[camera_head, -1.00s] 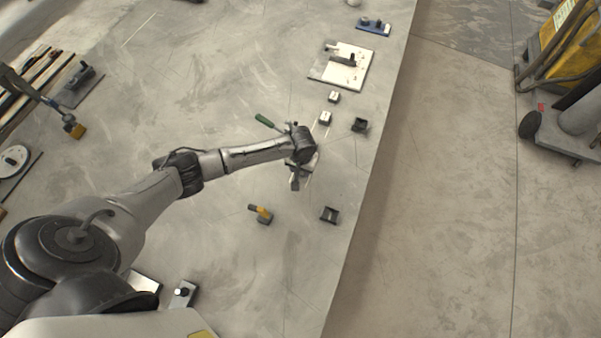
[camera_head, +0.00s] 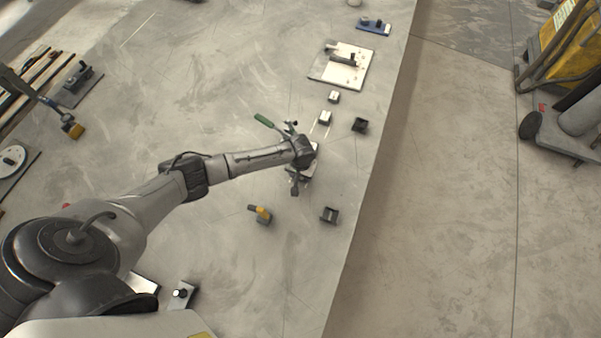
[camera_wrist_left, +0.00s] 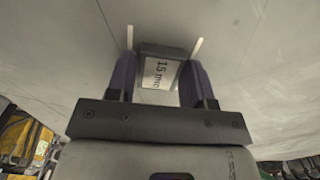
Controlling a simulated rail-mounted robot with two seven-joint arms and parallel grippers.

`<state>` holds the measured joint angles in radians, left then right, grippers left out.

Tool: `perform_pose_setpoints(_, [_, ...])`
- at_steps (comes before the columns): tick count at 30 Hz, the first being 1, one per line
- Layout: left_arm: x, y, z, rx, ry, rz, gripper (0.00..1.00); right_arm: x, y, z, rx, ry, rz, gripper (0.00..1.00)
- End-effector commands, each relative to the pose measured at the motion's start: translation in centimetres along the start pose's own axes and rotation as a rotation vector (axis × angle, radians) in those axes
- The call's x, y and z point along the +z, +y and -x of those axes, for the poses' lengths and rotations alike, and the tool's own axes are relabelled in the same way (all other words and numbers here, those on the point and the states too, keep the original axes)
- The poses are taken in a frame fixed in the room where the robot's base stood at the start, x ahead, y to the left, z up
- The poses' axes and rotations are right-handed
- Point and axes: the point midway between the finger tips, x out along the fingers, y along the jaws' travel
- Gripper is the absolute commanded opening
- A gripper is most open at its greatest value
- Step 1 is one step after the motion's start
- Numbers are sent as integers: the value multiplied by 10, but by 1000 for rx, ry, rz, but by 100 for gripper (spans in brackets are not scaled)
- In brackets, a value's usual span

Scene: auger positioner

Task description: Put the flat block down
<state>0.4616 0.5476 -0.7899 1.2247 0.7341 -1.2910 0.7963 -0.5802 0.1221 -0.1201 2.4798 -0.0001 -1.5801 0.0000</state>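The flat block (camera_wrist_left: 161,72), grey with a white label reading "15 mm", sits between the two dark purple fingers of my left gripper (camera_wrist_left: 160,75) in the left wrist view. The fingers lie against its sides, so the gripper appears shut on it. Whether its underside touches the table cannot be told. In the head view my left gripper (camera_head: 301,178) is low over the worktable near its right edge, and my wrist largely hides the block. My right gripper is not in view.
Two small blocks (camera_head: 325,118) (camera_head: 333,97) and black holders (camera_head: 360,125) (camera_head: 329,215) stand nearby on the table (camera_head: 230,270). A green-handled tool (camera_head: 264,121) lies beside my wrist. A yellow-and-black item (camera_head: 261,214) lies below. A white plate (camera_head: 341,66) lies farther back.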

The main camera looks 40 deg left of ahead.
Motion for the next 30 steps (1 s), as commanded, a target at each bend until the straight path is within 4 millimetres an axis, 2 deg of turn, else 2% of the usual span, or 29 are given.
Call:
perform_pose_setpoints(1, [0, 0, 0, 0, 0, 0, 53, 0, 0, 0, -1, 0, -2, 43])
perform_pose_setpoints(6, [0, 0, 0, 0, 0, 0, 68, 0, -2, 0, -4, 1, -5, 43])
perform_pose_setpoints(16, [0, 0, 7, 1, 1, -1, 68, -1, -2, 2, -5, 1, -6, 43])
perform_pose_setpoints(20, [-1, 0, 26, 1, 2, -2, 68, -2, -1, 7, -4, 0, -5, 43])
perform_pose_setpoints(30, [-1, 0, 88, 2, 2, -1, 68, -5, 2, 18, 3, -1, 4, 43])
